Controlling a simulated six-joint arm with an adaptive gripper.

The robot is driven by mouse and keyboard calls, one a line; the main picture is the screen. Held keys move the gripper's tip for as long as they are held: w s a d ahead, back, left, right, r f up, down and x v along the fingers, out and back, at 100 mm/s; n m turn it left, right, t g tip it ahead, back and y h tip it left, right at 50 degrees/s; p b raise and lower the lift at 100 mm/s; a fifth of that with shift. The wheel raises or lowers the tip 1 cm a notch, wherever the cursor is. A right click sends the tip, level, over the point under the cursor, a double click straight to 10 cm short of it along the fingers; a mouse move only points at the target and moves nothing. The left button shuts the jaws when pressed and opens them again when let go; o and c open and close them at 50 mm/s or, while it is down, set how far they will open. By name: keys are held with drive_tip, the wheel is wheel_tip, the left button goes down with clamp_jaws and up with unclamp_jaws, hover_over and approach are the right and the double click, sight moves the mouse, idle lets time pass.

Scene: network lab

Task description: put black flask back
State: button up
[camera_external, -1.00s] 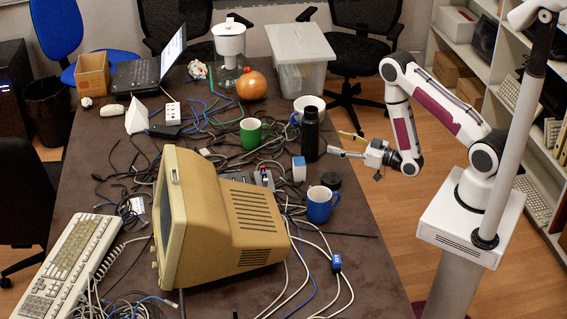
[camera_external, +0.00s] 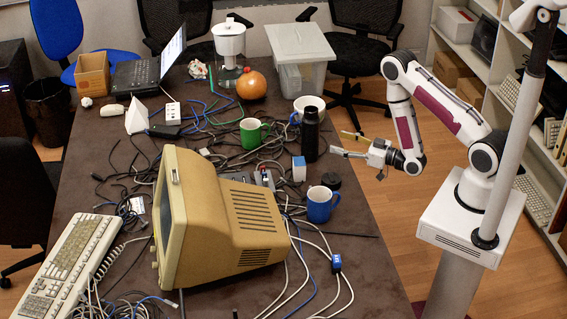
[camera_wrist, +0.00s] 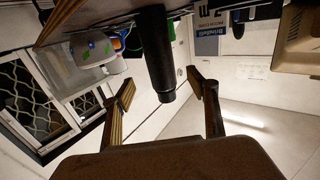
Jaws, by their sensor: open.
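The black flask (camera_external: 310,135) stands upright on the brown table near its right edge, just behind the blue and white box. My gripper (camera_external: 346,144) is to the right of the flask, open, with its fingers pointing left toward it. In the wrist view the flask (camera_wrist: 157,55) shows between and beyond the two open fingers of my gripper (camera_wrist: 163,92). The fingers look apart from the flask, with nothing between them.
A white bowl (camera_external: 298,106) is behind the flask. A green mug (camera_external: 251,134) and many cables lie left. Floor is right of the table.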

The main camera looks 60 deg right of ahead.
drive_tip(key=w+r+n+g+h, duration=0.1)
drive_tip(key=w+r+g+h, duration=0.3)
drive_tip(key=r, duration=0.8)
drive_tip(key=s+d+r+m+g+y, duration=0.1)
drive_tip(key=s+r+g, duration=0.2)
drive_tip(key=s+r, duration=0.45)
drive_tip(key=s+a+r+g, duration=0.1)
drive_tip(key=s+r+g, duration=0.1)
drive_tip(key=s, duration=1.1)
drive_tip(key=s+a+r+m+g, duration=0.1)
drive_tip(key=s+a+r+g, duration=0.1)
drive_tip(key=s, duration=1.1)
wheel_tip(320, 180, up, 2)
drive_tip(key=shift+a+m+g+y, duration=0.15)
drive_tip(key=shift+m+g+y, duration=0.15)
drive_tip(key=shift+g, duration=0.2)
